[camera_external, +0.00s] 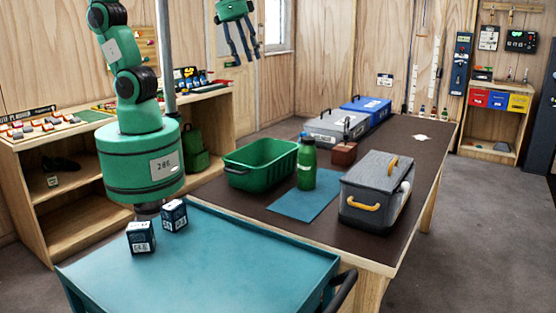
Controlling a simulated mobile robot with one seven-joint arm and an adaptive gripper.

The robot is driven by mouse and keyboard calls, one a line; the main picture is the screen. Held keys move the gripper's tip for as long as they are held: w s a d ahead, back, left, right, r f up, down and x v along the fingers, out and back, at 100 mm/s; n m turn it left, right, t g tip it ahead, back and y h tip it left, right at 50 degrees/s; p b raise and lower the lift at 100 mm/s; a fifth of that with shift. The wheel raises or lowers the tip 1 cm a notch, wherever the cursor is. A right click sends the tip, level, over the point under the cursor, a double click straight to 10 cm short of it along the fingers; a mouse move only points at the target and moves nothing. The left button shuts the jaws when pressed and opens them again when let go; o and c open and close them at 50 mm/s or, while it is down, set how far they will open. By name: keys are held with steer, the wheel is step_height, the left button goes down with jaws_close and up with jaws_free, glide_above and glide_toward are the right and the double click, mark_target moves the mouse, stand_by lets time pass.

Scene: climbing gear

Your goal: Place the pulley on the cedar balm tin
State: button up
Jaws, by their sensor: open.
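I cannot make out the pulley or the cedar balm tin for certain at this size. A small reddish-brown block (343,153) with a dark part on top stands on the dark table (270,203), behind a green bottle (307,165). A small pale flat item (422,138) lies toward the table's far right; I cannot tell what it is. My green arm rises at the left and leaves the frame at the top. My gripper is not identifiable in this view.
A green bin (261,164), a blue mat (303,203) and a grey case with yellow handles (376,190) occupy the near table. Grey (336,126) and blue (366,109) cases stand behind. Two small boxes sit on the teal cart (225,265). The table's right side is mostly clear.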

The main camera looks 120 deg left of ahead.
steer(key=s+d+r+m+t+h, duration=0.1)
steer(key=s+d+m, duration=0.5)
steer(key=s+d, duration=0.8)
steer(key=shift+d+r+m+t, duration=0.15)
steer(key=shift+r+m+t, duration=0.15)
steer(key=shift+r+t, duration=0.45)
steer(key=shift+w+r, duration=0.1)
